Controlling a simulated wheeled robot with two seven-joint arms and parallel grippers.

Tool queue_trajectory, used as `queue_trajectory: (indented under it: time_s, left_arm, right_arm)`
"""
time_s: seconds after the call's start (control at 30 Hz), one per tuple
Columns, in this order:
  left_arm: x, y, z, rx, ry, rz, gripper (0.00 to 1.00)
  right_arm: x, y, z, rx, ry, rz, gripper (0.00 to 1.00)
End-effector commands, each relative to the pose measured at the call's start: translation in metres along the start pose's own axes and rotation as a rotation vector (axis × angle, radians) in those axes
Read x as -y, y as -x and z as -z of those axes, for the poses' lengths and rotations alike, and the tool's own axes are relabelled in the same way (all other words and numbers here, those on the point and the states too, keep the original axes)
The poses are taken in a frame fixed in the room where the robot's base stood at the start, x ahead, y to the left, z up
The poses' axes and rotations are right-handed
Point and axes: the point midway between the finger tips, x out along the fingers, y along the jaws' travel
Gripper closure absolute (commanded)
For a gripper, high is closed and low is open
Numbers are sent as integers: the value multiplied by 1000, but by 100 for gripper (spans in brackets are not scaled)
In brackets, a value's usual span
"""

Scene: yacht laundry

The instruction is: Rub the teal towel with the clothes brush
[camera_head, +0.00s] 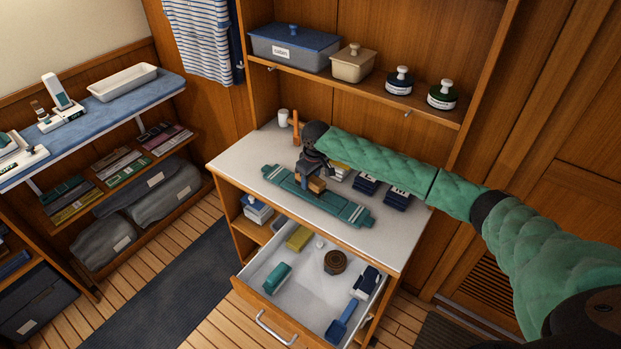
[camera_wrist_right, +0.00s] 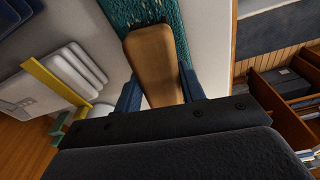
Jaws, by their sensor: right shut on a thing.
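The teal towel (camera_head: 345,209) lies as a long flat strip with pale stripes near its ends, on the white counter. It also shows at the top of the right wrist view (camera_wrist_right: 146,14). My right gripper (camera_head: 311,176) is over the towel's left half, shut on the wooden clothes brush (camera_head: 317,185). In the right wrist view the brush's wooden back (camera_wrist_right: 155,62) sits between the blue fingers, its far end over the towel. My left gripper is not in view.
Dark blue packs (camera_head: 397,199) stand behind the towel. A white cup (camera_head: 283,117) is at the counter's back left. Below the counter, an open drawer (camera_head: 252,282) holds several small things, including a blue scoop (camera_head: 340,324). A shelf (camera_head: 380,96) with lidded containers overhangs the back.

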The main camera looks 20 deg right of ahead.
Motion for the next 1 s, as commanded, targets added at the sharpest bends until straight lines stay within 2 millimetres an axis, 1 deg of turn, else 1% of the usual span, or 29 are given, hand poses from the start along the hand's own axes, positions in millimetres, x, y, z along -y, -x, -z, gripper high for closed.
queue_trajectory:
  time_s: [0.73, 0.87, 1.0]
  left_arm:
    - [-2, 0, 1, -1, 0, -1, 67]
    - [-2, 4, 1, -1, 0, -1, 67]
    - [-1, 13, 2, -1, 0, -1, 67]
  right_arm:
    - [0, -10, -1, -1, 0, 0, 84]
    - [0, -8, -5, 0, 0, -1, 84]
    - [-1, -5, -13, 0, -1, -1, 84]
